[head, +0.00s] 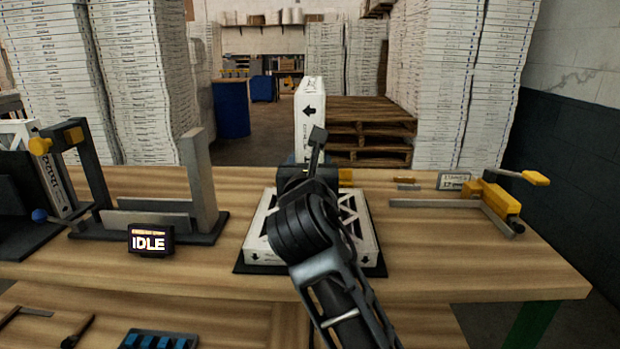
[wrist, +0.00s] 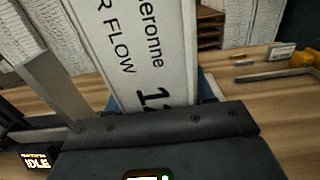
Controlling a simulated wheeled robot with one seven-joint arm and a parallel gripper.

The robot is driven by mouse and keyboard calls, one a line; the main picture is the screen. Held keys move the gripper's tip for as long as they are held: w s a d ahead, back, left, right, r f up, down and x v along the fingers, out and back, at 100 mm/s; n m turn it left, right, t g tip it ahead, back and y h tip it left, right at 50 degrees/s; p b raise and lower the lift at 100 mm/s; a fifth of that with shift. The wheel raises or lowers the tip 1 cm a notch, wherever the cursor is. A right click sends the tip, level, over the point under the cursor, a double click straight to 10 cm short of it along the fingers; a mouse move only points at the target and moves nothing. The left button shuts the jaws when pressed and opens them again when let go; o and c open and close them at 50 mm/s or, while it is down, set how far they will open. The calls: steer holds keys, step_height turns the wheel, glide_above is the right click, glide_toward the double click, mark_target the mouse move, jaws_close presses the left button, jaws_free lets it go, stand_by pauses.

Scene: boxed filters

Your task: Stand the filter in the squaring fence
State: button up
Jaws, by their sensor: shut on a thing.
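My gripper (head: 312,178) is shut on a white boxed filter (head: 310,115) and holds it upright above the bench, behind a flat box. The filter's printed face fills the upper middle of the wrist view (wrist: 150,50); its lower end is hidden by the gripper. To the left stands a dark-based fixture with low grey rails (head: 147,221) and a tall grey post (head: 198,183). To the right is an L-shaped grey bar (head: 435,203) with a yellow clamp (head: 500,200). No label shows which is the squaring fence. The filter is apart from both.
A white box with black arrows (head: 262,240) lies flat on a dark mat under my arm. A display reading IDLE (head: 151,239) stands before the left fixture. A yellow-knobbed frame (head: 70,137) rises at left. The bench's front right (head: 480,260) is clear.

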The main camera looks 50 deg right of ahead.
steer(key=shift+f, duration=2)
steer(key=o, duration=1.1)
steer(key=v, duration=0.8)
steer(key=r+b+v, duration=0.1)
steer(key=v, duration=0.3)
steer(key=shift+s, duration=0.1)
